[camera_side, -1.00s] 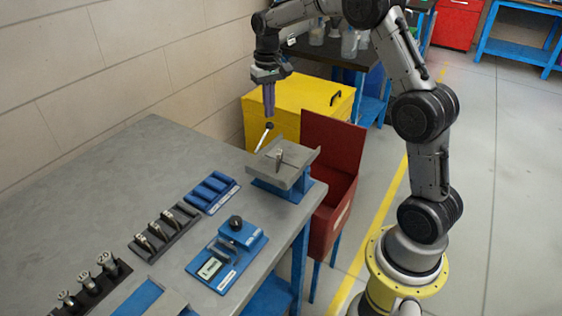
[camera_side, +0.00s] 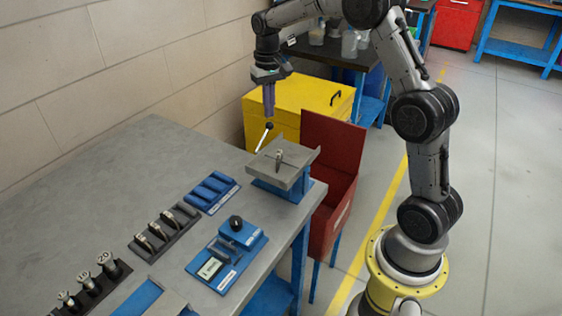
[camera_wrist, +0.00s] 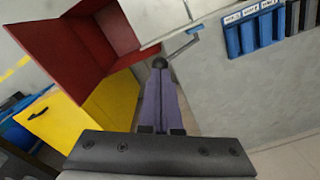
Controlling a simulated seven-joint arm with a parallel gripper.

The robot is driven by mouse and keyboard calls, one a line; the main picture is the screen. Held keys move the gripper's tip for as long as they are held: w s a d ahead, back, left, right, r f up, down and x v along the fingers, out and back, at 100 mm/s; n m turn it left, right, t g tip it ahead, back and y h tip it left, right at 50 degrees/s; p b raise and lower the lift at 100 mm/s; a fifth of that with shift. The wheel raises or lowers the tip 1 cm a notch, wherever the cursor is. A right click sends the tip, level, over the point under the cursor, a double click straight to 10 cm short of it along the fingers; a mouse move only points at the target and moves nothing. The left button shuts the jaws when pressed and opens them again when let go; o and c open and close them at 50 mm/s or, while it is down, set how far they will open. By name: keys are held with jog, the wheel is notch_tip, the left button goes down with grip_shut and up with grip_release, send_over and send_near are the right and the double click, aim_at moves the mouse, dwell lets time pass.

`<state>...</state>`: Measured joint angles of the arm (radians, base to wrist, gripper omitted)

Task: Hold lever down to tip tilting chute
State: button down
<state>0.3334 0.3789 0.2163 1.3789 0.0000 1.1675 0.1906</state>
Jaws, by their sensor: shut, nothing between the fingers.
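The tilting chute (camera_side: 297,157) is a grey tray on a blue stand at the table's far right corner. A small metal part (camera_side: 279,156) lies in it. The lever (camera_side: 262,139), a thin pale rod with a black ball knob (camera_side: 268,126), rises at the chute's left side. My gripper (camera_side: 269,117) is shut and empty, pointing down, its purple fingertips just above or touching the knob; I cannot tell which. In the wrist view the fingers (camera_wrist: 160,85) end right at the black knob (camera_wrist: 160,63). The chute's tray edge (camera_wrist: 150,25) shows there only partly.
A red bin (camera_side: 330,190) stands just right of the chute, off the table's edge. A yellow cabinet (camera_side: 300,100) is behind my gripper. Blue and dark holders (camera_side: 211,192) with metal parts and a blue gauge fixture (camera_side: 228,258) occupy the near table. The table's left side is clear.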

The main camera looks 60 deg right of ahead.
jog(key=shift+f, duration=0.15)
jog(key=shift+f, duration=0.45)
jog(key=shift+f, duration=0.15)
